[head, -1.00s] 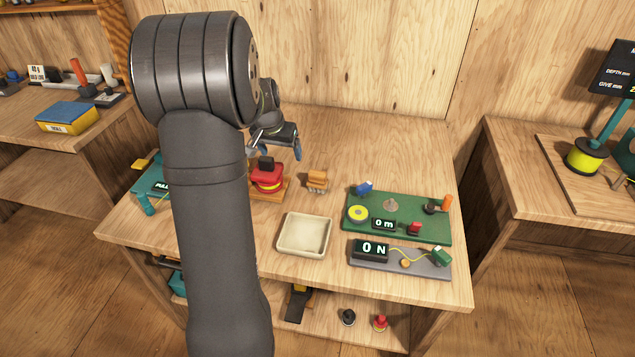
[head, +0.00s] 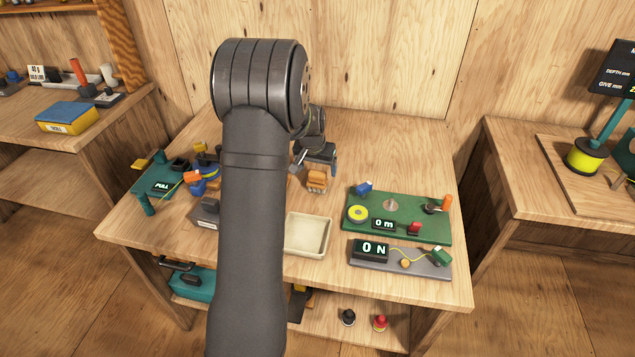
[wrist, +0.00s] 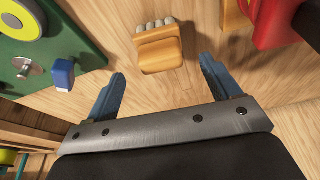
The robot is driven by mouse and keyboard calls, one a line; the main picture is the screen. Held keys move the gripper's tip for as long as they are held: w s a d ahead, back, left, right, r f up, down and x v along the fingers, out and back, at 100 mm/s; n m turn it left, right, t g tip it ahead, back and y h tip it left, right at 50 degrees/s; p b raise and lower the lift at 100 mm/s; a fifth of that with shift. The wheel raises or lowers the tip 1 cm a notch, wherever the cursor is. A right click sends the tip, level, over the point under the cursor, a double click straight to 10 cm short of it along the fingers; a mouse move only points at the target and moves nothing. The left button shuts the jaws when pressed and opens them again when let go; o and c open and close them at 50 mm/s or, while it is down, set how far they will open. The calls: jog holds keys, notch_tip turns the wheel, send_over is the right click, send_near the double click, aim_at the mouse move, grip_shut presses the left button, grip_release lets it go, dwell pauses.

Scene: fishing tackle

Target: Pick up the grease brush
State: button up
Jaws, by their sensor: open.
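A small wooden block with a row of pale rounded tufts, which looks like the grease brush (head: 317,180), stands on the bench behind the cream tray. In the wrist view the brush (wrist: 161,54) lies just beyond and between my fingertips, its tufts pointing away from me. My gripper (head: 320,164) is open and empty, with its blue fingers over the back of the bench close to the brush. In the wrist view my gripper (wrist: 162,75) shows a finger on each side, apart from the brush.
A green board (head: 420,232) with a blue piece (head: 363,188) and spools lies right of the brush. A cream tray (head: 325,240) sits in front. In the wrist view a red thing (wrist: 278,22) on a wooden base is at upper right. Bare bench lies behind.

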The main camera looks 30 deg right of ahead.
aim_at(317, 173)
jog(key=shift+x, duration=2.95)
jog(key=c, duration=1.1)
